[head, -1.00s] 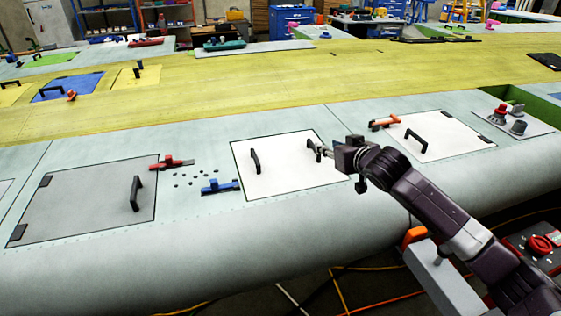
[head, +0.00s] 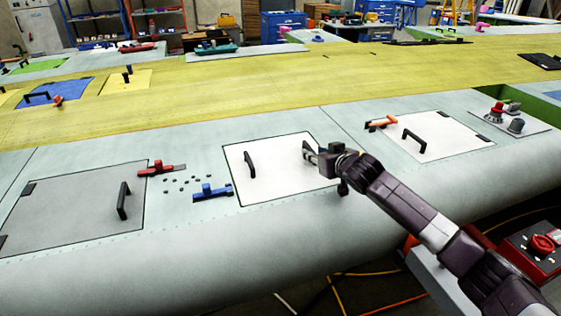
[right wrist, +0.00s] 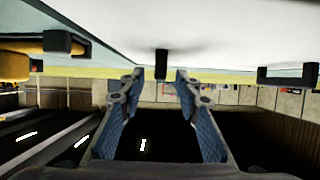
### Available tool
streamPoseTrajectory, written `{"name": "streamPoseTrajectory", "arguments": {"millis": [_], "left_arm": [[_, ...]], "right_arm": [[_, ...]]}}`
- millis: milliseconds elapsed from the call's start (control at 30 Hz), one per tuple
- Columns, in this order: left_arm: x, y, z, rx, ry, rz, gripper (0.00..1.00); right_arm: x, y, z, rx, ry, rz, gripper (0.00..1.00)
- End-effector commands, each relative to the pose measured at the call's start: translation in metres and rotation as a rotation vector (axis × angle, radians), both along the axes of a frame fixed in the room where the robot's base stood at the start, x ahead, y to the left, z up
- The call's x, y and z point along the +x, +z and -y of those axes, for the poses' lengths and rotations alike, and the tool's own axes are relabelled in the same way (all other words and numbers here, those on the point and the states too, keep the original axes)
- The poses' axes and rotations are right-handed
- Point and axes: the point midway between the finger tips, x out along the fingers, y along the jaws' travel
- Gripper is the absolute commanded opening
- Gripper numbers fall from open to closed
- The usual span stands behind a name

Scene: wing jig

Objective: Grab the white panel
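The white panel (head: 278,178) lies flush in the pale wing skin, in the middle of the head view. Its black left handle (head: 250,164) stands clear. My right gripper (head: 308,152) is over the panel's right side, at the place of its other handle. In the right wrist view, which looks upside down, the white panel (right wrist: 230,25) fills the top. The two fingers of the right gripper (right wrist: 160,76) are apart. A black handle (right wrist: 162,63) shows end-on in line with the gap between them. I cannot tell how deep it sits. My left gripper is not in view.
Another white panel (head: 440,143) with a black handle lies to the right, near an orange clamp (head: 381,123). A grey panel (head: 75,215), a red clamp (head: 160,168) and a blue clamp (head: 212,192) lie to the left. Small dark fasteners are scattered between them.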

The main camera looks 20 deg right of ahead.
Motion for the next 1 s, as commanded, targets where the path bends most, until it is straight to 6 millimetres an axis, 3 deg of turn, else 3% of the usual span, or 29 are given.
{"name": "streamPoseTrajectory", "arguments": {"millis": [233, 567, 833, 1000], "left_arm": [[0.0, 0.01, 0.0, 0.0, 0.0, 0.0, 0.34], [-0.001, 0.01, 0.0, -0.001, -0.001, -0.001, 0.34], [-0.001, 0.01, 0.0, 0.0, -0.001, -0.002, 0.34], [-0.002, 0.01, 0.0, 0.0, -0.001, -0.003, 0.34]], "right_arm": [[0.023, -0.009, 0.0, 0.002, -0.001, 0.0, 0.3], [0.026, -0.011, -0.001, 0.0, 0.001, 0.001, 0.3], [0.026, -0.011, -0.001, 0.0, 0.0, 0.0, 0.01], [0.026, -0.011, -0.001, 0.0, 0.0, 0.0, 0.0]]}}
